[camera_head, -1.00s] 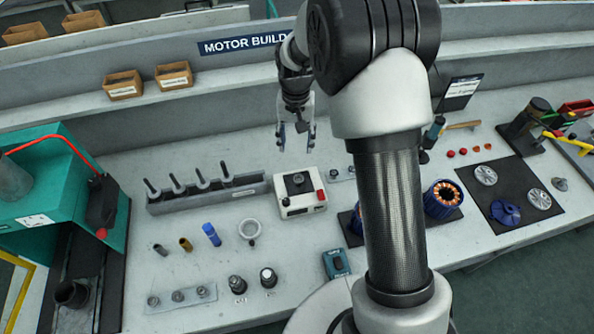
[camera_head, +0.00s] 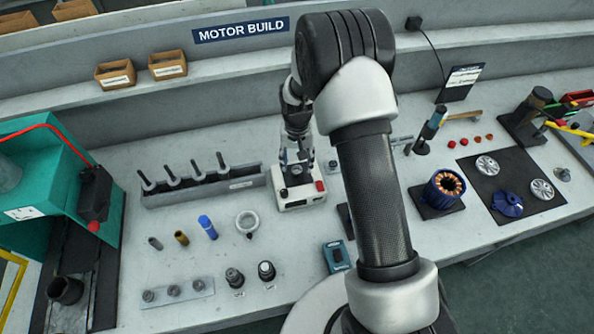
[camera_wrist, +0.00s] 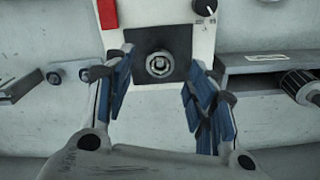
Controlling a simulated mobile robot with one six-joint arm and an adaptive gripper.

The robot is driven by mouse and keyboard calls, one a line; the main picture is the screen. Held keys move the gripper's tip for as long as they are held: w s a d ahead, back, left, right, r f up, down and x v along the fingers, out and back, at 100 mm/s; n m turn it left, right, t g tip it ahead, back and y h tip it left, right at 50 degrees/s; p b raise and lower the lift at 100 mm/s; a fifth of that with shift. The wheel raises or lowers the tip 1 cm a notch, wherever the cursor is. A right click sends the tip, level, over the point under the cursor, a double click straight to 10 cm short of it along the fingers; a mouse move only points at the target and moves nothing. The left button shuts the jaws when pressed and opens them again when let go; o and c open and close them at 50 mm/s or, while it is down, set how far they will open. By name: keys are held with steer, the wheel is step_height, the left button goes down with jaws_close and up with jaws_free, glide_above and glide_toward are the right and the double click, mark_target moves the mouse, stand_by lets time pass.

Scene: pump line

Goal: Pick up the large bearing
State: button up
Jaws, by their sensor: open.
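A round metal bearing (camera_wrist: 159,64) sits on the black top plate of a white bench unit (camera_wrist: 190,80) in the wrist view; I take it for the large bearing. In the head view my gripper (camera_head: 296,166) is over this white unit (camera_head: 299,201) and largely hides the bearing. In the wrist view my gripper (camera_wrist: 160,85) is open, with one blue-padded finger to each side of the bearing's position and nothing between them. I cannot tell the exact height gap. Small bearings sit on a pale strip (camera_head: 201,286) at the front left.
A grey rack with upright shafts (camera_head: 210,184) stands left of the white unit. A pale ring (camera_head: 247,222), a blue cylinder (camera_head: 208,228) and a teal box (camera_head: 336,257) lie in front. A wound stator (camera_head: 444,188) stands to the right.

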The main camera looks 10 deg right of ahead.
step_height(320, 180, down, 2)
steer(key=shift+f, duration=0.15)
steer(key=shift+c, duration=0.3)
steer(key=c, duration=0.9)
step_height(320, 180, up, 20)
steer(key=p, duration=0.3)
